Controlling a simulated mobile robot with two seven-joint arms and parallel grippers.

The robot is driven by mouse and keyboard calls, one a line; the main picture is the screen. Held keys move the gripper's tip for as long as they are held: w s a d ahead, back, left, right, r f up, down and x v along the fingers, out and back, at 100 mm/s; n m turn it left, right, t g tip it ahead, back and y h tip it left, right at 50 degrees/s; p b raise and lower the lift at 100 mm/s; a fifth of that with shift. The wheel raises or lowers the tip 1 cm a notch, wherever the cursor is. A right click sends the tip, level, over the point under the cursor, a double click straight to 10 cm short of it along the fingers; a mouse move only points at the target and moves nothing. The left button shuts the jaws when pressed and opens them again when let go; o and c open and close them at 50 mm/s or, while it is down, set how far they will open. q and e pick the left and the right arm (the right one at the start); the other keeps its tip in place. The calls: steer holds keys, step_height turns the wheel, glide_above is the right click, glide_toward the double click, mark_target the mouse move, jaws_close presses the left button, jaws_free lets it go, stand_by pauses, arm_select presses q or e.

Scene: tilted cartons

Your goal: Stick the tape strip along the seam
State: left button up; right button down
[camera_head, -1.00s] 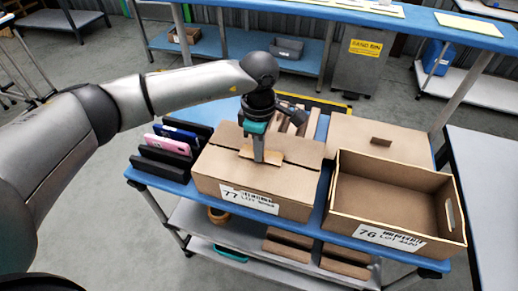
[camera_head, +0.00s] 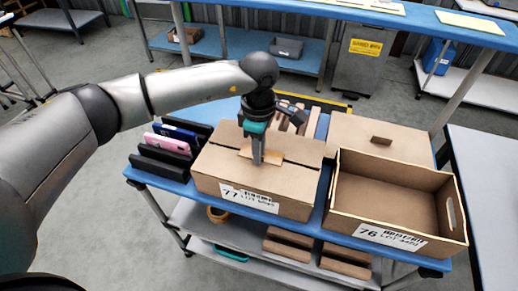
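A closed brown carton (camera_head: 228,178) with a label reading 77 sits on the blue cart top. A seam runs across its top. A short orange-tan tape strip (camera_head: 273,157) lies at the seam, under my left gripper. My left gripper (camera_head: 257,160) points straight down, its fingertips at the strip on the carton top. The fingers look close together, but I cannot tell whether they hold the strip. My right gripper is not in view.
An open empty carton (camera_head: 385,200) labelled 76 stands to the right, with a flat brown carton (camera_head: 375,134) behind it. A black rack (camera_head: 162,168) with pink and blue items stands at left. The blue cart top (camera_head: 319,222) is crowded.

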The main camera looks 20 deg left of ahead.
arm_select(q)
steer(key=shift+o, duration=1)
step_height(320, 180, up, 21)
steer(key=p, duration=0.4)
steer(key=shift+r+p, duration=0.15)
steer(key=shift+p, duration=0.2)
